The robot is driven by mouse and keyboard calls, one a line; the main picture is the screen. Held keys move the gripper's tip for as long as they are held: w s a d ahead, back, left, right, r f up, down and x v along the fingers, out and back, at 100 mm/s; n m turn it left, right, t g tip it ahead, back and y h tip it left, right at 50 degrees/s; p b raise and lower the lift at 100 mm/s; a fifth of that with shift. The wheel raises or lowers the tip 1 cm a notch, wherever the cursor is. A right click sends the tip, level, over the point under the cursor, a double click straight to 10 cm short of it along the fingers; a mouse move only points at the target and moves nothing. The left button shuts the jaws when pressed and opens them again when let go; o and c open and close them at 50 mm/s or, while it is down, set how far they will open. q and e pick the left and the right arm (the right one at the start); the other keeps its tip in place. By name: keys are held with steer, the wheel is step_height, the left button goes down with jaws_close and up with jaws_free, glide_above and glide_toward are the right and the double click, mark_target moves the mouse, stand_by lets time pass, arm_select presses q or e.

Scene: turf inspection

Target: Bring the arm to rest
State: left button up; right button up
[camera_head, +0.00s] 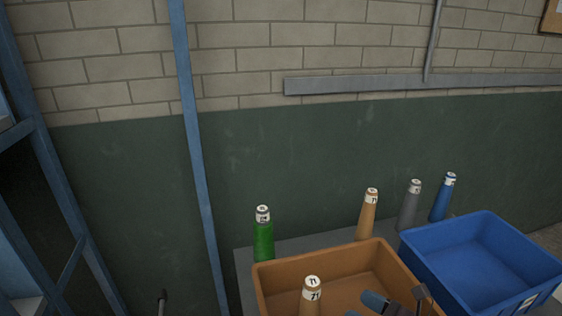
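My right gripper (398,300) shows at the bottom edge, in front of the orange-brown crate's right part. Only its blue-grey and dark ends are in view, and I cannot make out its finger gap. No object shows in it. A small dark tip (162,300) at the bottom left seems to be part of my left gripper; the rest is out of view. A tan bottle-like piece with a white label (310,297) stands at the crate's near left side; I cannot tell whether it is inside or in front.
The orange-brown crate (274,280) and a blue crate (520,240) sit side by side on a grey table (290,246). Green (263,240), tan (366,218), grey (409,208) and blue (441,203) labelled pieces stand upright behind them. A blue post (196,150) stands left.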

steer(key=s+d+f+n+g+h, duration=0.1)
steer(key=s+d+n+g+h, duration=0.2)
steer(key=s+n+h, duration=0.5)
steer(key=s+d+f+n+g+h, duration=0.1)
steer(key=s+d+n+g, duration=0.15)
steer(key=s+n, duration=0.65)
steer(key=s+d+f+n+g+h, duration=0.1)
steer(key=s+d+n+g+h, duration=0.25)
steer(key=n, duration=0.95)
steer(key=w+a+f+t, duration=0.1)
steer(key=w+f+t, duration=0.5)
steer(key=f+t, duration=0.2)
steer(key=shift+w+f, duration=0.4)
steer(key=shift+f, duration=0.95)
